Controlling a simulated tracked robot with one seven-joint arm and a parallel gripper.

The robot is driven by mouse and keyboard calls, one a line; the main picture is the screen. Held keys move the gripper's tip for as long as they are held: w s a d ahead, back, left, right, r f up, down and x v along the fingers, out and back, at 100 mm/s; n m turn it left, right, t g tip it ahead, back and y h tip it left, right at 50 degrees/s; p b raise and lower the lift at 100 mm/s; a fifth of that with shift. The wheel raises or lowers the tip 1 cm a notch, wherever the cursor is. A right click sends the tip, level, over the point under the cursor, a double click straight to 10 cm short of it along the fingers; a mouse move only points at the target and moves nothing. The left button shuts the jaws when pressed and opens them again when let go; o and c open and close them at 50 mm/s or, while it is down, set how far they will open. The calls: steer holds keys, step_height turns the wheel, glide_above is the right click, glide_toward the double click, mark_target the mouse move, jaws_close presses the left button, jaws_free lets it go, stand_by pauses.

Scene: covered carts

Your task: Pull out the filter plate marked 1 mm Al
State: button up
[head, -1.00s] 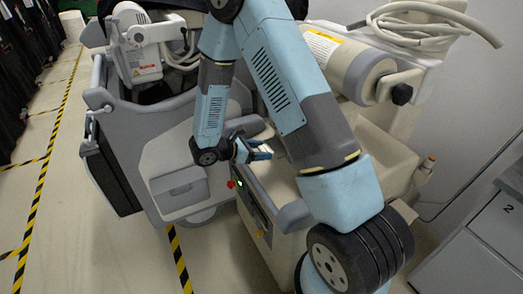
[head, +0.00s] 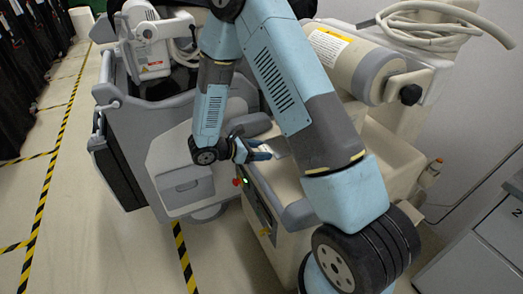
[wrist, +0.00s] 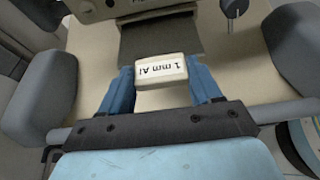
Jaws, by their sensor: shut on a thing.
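The filter plate marked 1 mm Al (wrist: 161,71) shows in the wrist view as a pale block with a white label, the text upside down. A dark grey flat part (wrist: 160,38) extends behind it toward a beige housing. My gripper (wrist: 160,84) has its two blue fingers on either side of the pale block and is shut on it. In the head view my gripper (head: 262,152) is over the cart's top, beside the grey rail; the plate is too small there to read.
The beige and grey cart (head: 290,180) stands close around my gripper, with rounded grey bumpers (wrist: 47,100) on both sides in the wrist view. A cylinder (head: 360,65) and coiled hose (head: 425,20) are behind. Grey drawers (head: 490,245) stand at right; open floor lies left.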

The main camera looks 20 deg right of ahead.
steer(key=shift+s+a, duration=0.2)
steer(key=shift+a, duration=0.7)
steer(key=shift+s+a, duration=0.15)
steer(key=shift+a, duration=0.7)
